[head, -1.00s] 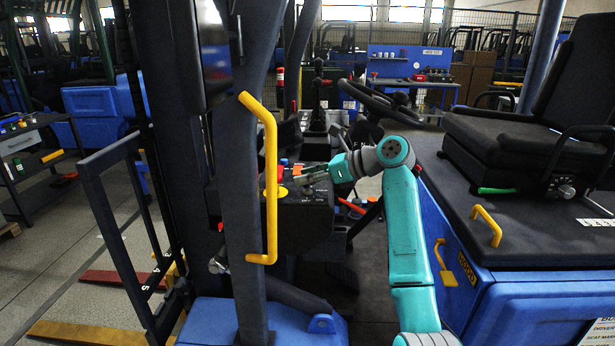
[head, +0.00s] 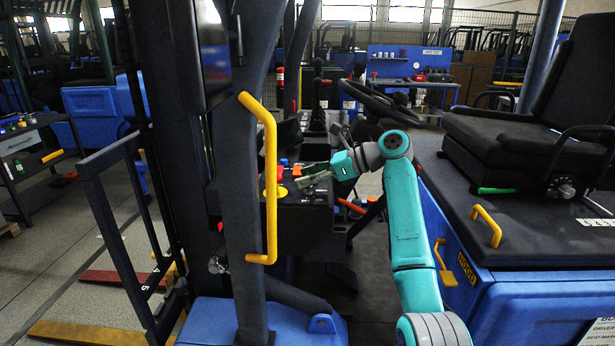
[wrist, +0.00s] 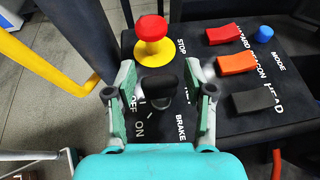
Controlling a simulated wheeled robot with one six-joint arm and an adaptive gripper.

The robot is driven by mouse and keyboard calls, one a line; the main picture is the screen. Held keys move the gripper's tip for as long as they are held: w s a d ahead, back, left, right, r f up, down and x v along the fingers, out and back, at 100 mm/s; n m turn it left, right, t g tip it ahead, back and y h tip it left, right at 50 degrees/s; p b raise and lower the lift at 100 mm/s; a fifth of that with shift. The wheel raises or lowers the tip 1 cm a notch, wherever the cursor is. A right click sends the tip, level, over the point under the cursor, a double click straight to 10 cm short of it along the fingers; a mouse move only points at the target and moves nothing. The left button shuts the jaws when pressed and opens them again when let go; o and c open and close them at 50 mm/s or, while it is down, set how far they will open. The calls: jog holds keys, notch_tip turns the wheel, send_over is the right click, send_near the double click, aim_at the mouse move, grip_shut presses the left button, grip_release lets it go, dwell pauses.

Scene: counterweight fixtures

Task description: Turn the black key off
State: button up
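The black key (wrist: 158,87) stands on the dark control panel (wrist: 222,138) in the wrist view. White OFF and ON marks show on the panel at its lower left. My gripper (wrist: 161,72) is open, with one finger on each side of the key. A gap shows at the right finger; the left finger is very close, and I cannot tell if it touches. In the head view my gripper (head: 305,181) is over the panel, and I cannot make out the key there.
A red stop button (wrist: 152,28) on a yellow base stands just beyond the key. Red (wrist: 224,34), orange (wrist: 236,63) and black (wrist: 258,102) rocker switches and a blue knob (wrist: 264,33) lie to the right. A yellow grab bar (head: 270,180) stands left of the panel.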

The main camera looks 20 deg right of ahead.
dwell(0.3)
jog(key=v, duration=1.2)
